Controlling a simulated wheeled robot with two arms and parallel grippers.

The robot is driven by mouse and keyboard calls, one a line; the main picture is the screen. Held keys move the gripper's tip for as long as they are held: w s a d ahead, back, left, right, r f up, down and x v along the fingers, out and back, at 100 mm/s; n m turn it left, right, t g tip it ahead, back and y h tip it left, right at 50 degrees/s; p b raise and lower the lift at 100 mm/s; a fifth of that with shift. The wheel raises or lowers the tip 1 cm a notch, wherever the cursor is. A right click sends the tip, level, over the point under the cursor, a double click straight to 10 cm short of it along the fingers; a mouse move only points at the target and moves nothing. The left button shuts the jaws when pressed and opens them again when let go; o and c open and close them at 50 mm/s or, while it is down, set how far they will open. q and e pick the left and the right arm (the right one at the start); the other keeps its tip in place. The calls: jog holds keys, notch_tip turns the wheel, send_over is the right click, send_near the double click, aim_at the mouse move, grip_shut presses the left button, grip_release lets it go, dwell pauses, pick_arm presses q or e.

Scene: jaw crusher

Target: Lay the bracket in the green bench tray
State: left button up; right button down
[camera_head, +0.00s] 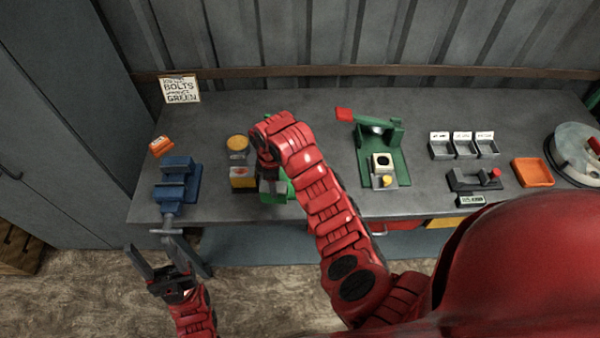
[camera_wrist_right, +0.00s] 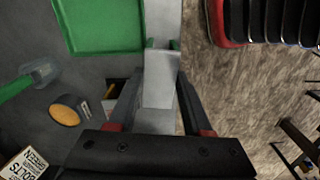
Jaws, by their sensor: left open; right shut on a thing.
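The grey bracket (camera_wrist_right: 159,85) is between the fingers of my right gripper (camera_wrist_right: 158,105) in the right wrist view. The green bench tray (camera_wrist_right: 100,28) lies beside it at upper left, with its floor bare where it shows. In the head view my right gripper (camera_head: 271,182) points down at the tray (camera_head: 284,191), near the bench's front edge. My arm hides much of the tray and bracket there. I cannot tell whether the bracket touches the tray. My left gripper (camera_head: 160,252) is open and empty in front of the bench, below the blue vise.
The blue vise (camera_head: 176,184) stands left on the bench (camera_head: 219,112). A yellow-topped round container (camera_head: 237,142) and a yellow box (camera_head: 243,178) are close left of the tray. A green press (camera_head: 380,145) stands to the right, with small grey bins (camera_head: 464,148) beyond.

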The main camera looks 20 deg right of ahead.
jog(key=shift+n, duration=0.7)
jog(key=w+d+f+b, duration=0.1)
jog(key=w+d+b, duration=0.1)
jog(key=d, duration=0.1)
jog(key=w+d+f+b, duration=0.2)
jog(key=w+d+b, duration=0.1)
jog(key=d, duration=0.1)
jog(key=w+d+f+b, duration=0.2)
jog(key=w+d, duration=0.1)
jog(key=shift+d+f+b, duration=0.15)
jog(key=shift+d+b, duration=0.15)
jog(key=shift+d, duration=0.05)
jog(key=shift+f, duration=0.2)
jog(key=shift+f, duration=0.1)
jog(key=c, duration=0.8)
grip_release()
jog(key=shift+f, duration=0.15)
jog(key=o, duration=0.5)
